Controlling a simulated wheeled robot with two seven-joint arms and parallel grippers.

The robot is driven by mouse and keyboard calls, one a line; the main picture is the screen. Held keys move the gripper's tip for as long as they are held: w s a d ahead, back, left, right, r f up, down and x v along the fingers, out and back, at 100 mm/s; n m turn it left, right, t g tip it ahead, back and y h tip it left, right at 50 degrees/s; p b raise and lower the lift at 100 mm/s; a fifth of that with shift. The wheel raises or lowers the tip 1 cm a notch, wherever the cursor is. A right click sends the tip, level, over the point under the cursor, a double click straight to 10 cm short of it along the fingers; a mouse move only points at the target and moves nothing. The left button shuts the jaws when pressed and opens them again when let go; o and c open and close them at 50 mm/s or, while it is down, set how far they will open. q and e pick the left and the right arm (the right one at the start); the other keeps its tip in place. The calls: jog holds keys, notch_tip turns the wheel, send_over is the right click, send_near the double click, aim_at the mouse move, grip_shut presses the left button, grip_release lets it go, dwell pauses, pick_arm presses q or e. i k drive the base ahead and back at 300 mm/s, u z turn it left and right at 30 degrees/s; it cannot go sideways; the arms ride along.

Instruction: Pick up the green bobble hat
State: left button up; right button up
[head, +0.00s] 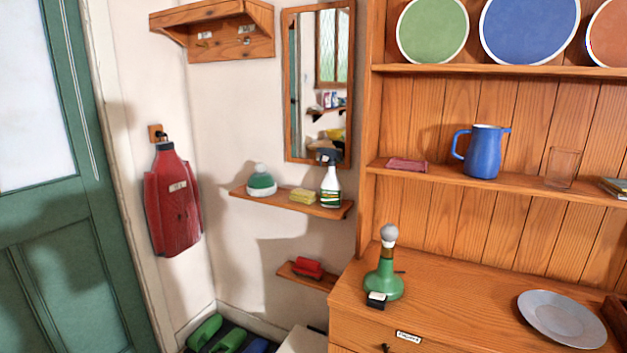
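The green bobble hat (262,182) sits on a small wooden wall shelf (300,205) below the mirror. It is green with a white band and a pale bobble on top, and it stands near the shelf's left end. Nothing covers it in the head view. Neither of my grippers shows in this view.
A yellow sponge (303,195) and a spray bottle (331,187) share the shelf, right of the hat. A lower shelf holds a red object (308,268). The dresser (450,290) with a green bottle (384,275) stands at right. A red garment (172,200) hangs at left.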

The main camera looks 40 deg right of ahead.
aim_at(261, 183)
jog(key=z, duration=1.05)
jog(key=i, duration=0.9)
jog(key=z, duration=1)
